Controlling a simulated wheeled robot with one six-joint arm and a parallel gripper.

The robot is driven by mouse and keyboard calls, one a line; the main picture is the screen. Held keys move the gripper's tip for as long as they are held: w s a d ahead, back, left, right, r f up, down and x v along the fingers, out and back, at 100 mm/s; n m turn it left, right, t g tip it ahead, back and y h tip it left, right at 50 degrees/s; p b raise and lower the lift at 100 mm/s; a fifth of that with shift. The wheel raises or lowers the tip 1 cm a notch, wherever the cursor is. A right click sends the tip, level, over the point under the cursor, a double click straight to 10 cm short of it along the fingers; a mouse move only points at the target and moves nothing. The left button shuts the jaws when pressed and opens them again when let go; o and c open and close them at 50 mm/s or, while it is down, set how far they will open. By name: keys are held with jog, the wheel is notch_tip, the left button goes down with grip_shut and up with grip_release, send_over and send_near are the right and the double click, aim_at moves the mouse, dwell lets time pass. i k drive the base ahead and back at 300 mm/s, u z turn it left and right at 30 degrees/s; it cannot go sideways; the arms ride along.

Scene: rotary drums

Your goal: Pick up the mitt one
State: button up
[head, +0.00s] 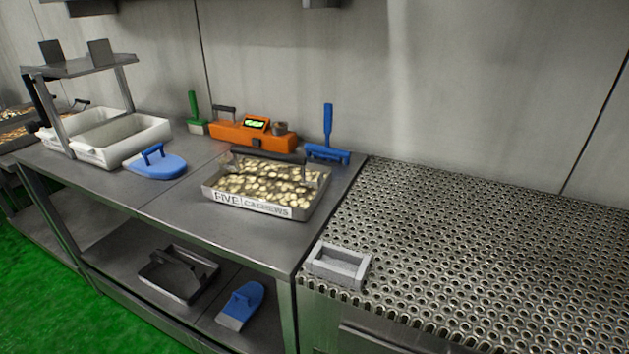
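I cannot tell for certain which one is called the mitt. My gripper is not in view.
A tray of nuts (262,208) labelled "FIVE CASHEWS" stands on the table (228,237). Behind it are an orange scale (232,135), a green brush (195,115) and a blue squeegee-like tool (328,140). White tubs (125,145) stand left. A grey box (338,264) sits on the perforated surface (480,245).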

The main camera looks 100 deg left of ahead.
aim_at(151, 163)
jog(key=u, duration=3.65)
